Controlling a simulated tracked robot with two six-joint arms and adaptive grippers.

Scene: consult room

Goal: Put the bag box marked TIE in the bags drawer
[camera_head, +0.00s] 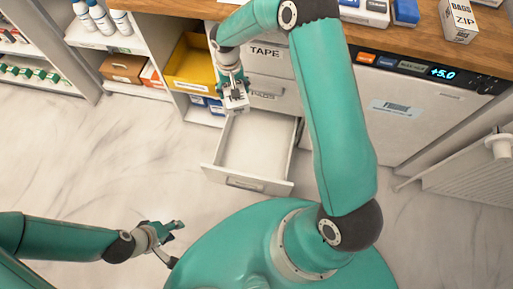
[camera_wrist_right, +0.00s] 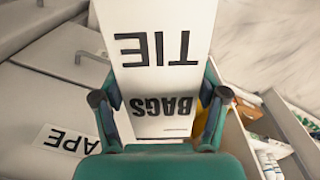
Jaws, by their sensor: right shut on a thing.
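The white box marked TIE BAGS (camera_wrist_right: 160,75) is held between the fingers of my right gripper (camera_wrist_right: 160,115). Its lettering reads upside down in the right wrist view. In the head view the right gripper (camera_head: 234,92) hangs near the back left corner of an open drawer (camera_head: 250,150), and the box shows only small there. The drawer is pulled out, and its white inside looks empty. I cannot tell whether the box is above the drawer's rim or beside it. My left gripper (camera_head: 170,240) is open and empty, low over the floor at the left.
A closed drawer marked TAPE (camera_head: 265,52) is above the open one. A yellow bin (camera_head: 190,65) sits on the shelf to the left. A box marked ZIP (camera_head: 459,20) stands on the wooden counter (camera_head: 420,45). The floor (camera_head: 90,165) left of the drawer is clear.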

